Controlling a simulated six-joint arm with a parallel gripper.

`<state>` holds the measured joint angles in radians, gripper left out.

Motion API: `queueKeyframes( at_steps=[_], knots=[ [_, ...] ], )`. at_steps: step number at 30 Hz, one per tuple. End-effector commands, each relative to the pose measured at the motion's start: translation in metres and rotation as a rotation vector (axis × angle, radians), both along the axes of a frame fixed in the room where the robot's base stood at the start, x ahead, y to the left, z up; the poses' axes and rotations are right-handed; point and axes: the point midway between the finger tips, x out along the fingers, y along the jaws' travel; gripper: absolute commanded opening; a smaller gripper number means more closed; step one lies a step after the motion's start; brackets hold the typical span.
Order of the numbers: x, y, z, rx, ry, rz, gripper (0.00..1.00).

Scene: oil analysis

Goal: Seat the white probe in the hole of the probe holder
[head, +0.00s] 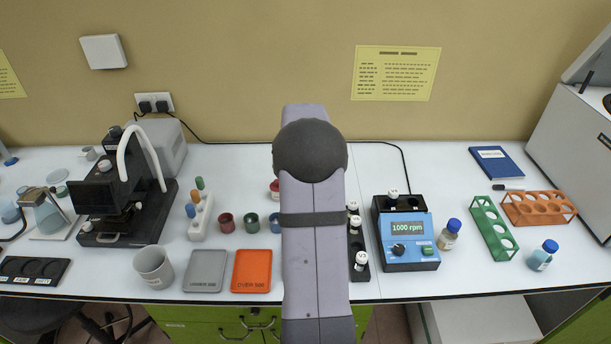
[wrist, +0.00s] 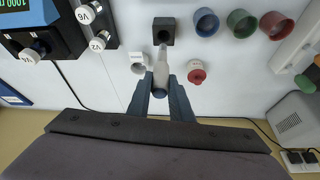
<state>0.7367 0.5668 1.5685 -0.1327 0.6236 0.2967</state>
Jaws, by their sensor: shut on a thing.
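In the wrist view, my gripper (wrist: 161,82) is shut on the white probe (wrist: 161,65), a pale slim piece with a narrow tip, between two blue-grey fingers. The tip points toward the probe holder (wrist: 164,25), a small black block at the top middle. The tip appears at the block's near edge in the picture; I cannot tell whether it touches the block or how high it is above the table. The hole is not clearly visible. In the head view, my arm hides the gripper, the probe and the holder.
A white cap-like piece (wrist: 139,63) and a red-topped piece (wrist: 197,76) stand on either side of the probe. Blue (wrist: 206,22), green (wrist: 240,23) and red (wrist: 271,25) cups stand nearby. A vial rack (head: 359,262) and a 1000 rpm device (head: 408,240) are right of my arm.

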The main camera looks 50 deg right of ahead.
Motion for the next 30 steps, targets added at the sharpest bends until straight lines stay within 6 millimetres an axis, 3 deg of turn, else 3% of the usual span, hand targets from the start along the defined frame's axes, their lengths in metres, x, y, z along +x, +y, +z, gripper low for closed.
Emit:
queueKeyframes(
  at_steps=[3,12,30],
  knots=[
    [0.000,0.000,-0.014,0.001,0.001,0.000,0.00],
    [0.000,0.000,-0.032,0.000,0.000,0.000,0.00],
    [0.000,0.000,-0.033,0.000,0.000,0.000,0.00]
  ],
)
